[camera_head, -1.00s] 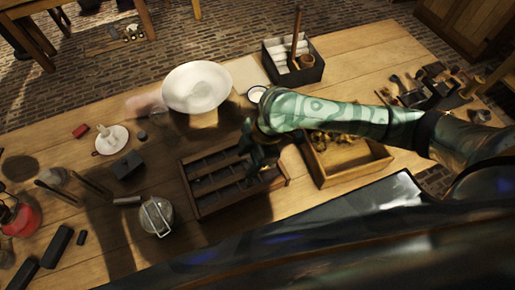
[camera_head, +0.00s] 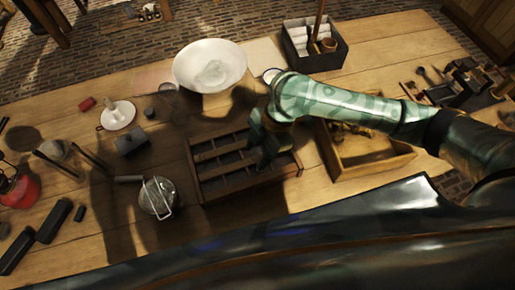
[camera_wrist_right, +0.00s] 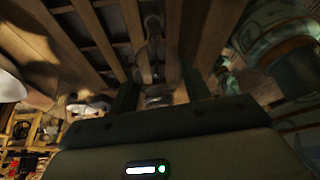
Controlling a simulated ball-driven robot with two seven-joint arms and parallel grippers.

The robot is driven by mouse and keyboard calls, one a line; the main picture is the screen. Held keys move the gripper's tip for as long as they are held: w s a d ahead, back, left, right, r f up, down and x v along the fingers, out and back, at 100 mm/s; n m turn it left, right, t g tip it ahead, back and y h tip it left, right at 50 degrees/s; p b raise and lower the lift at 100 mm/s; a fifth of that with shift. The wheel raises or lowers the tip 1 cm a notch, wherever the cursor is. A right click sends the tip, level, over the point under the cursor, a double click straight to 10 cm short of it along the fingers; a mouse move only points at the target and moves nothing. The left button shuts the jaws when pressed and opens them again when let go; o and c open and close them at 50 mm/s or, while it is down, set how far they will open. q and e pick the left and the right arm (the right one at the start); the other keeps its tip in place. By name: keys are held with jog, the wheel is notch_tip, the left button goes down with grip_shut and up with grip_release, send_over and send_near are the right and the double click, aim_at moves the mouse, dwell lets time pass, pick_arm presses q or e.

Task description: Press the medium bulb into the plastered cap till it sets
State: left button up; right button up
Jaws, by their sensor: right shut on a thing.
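My right gripper (camera_head: 262,160) is over the right half of a wooden compartment rack (camera_head: 205,192), pointing down. In the right wrist view my fingers (camera_wrist_right: 160,92) are shut on a clear glass piece (camera_wrist_right: 154,62), which looks like the medium bulb. The wooden slats of the rack (camera_wrist_right: 133,28) lie beyond it. The bulb's far end is dim, and I cannot tell whether it touches anything. In the head view the arm and gripper hide the bulb. I cannot make out the plastered cap. My left gripper is out of view.
A white bowl (camera_head: 184,70) stands behind the rack. A wooden box (camera_head: 375,168) stands to the right, and a dark crate (camera_head: 322,62) at the back. A lidded glass jar (camera_head: 158,197), a candle dish (camera_head: 117,116) and a red lamp (camera_head: 20,192) are at left.

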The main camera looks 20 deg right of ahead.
dwell(0.4)
jog(key=shift+a+f+p, duration=0.1)
jog(key=shift+f+p, duration=0.15)
jog(key=shift+p, duration=0.15)
dwell(0.4)
jog(key=shift+p, duration=0.45)
jog(key=shift+f, duration=0.1)
dwell(0.3)
jog(key=shift+p, duration=0.45)
jog(key=shift+f, duration=0.35)
dwell(0.5)
